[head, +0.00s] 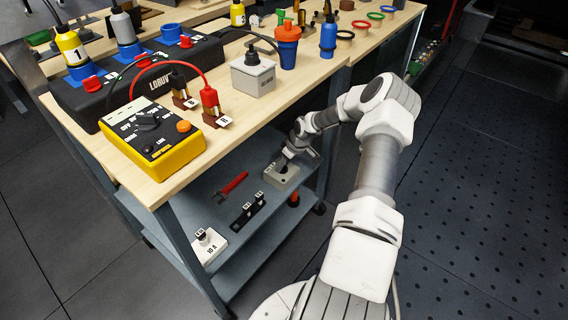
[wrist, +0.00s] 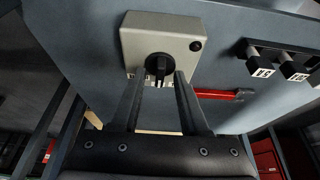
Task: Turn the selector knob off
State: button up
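A grey box (wrist: 130,40) with a black selector knob (wrist: 158,67) fills the upper middle of the wrist view. The knob's grip bar points roughly along the fingers, toward printed labels at the box edge that are partly hidden. My gripper (wrist: 159,80) is open, with one finger on each side of the knob and visible gaps to it. In the head view the box (head: 284,180) sits on the lower shelf, with my gripper (head: 287,157) over it.
A red wrench (head: 231,186), a black block with fuse-like parts (head: 246,214) and a white block (head: 208,246) lie on the shelf (head: 190,203). The bench top (head: 240,115) overhangs it. The patterned floor at right is clear.

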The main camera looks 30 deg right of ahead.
jog(key=shift+r, duration=0.1)
jog(key=p+v, duration=0.5)
jog(key=v, duration=1.2)
jog(key=shift+d+r+p, duration=0.1)
jog(key=shift+r+p, duration=0.05)
jog(key=shift+p, duration=0.15)
